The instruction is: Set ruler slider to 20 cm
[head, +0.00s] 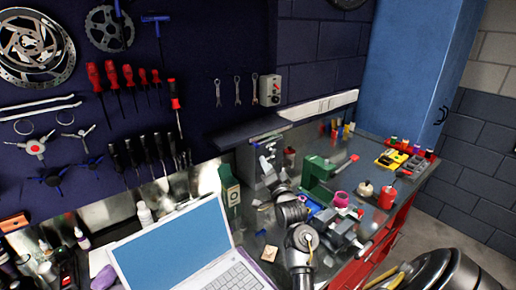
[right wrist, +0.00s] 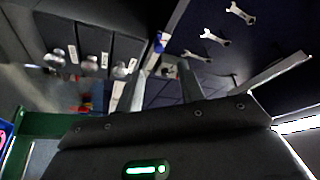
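A long pale strip (head: 320,106) runs along the wall ledge in the head view, right of the hanging wrenches. It may be the ruler, but I cannot make out a scale or slider on it. A pale strip (right wrist: 280,72) also shows at the right of the right wrist view. My right gripper (head: 265,164) reaches toward the grey drawer unit, below and left of the strip. In the right wrist view its two fingers (right wrist: 162,86) stand apart with nothing visible between them. My left gripper is not in view.
The grey drawer unit (head: 246,165) stands by the wall. An open laptop (head: 178,245) fills the front left. Wrenches (head: 237,90) hang above the ledge. Several coloured items crowd the bench's right side.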

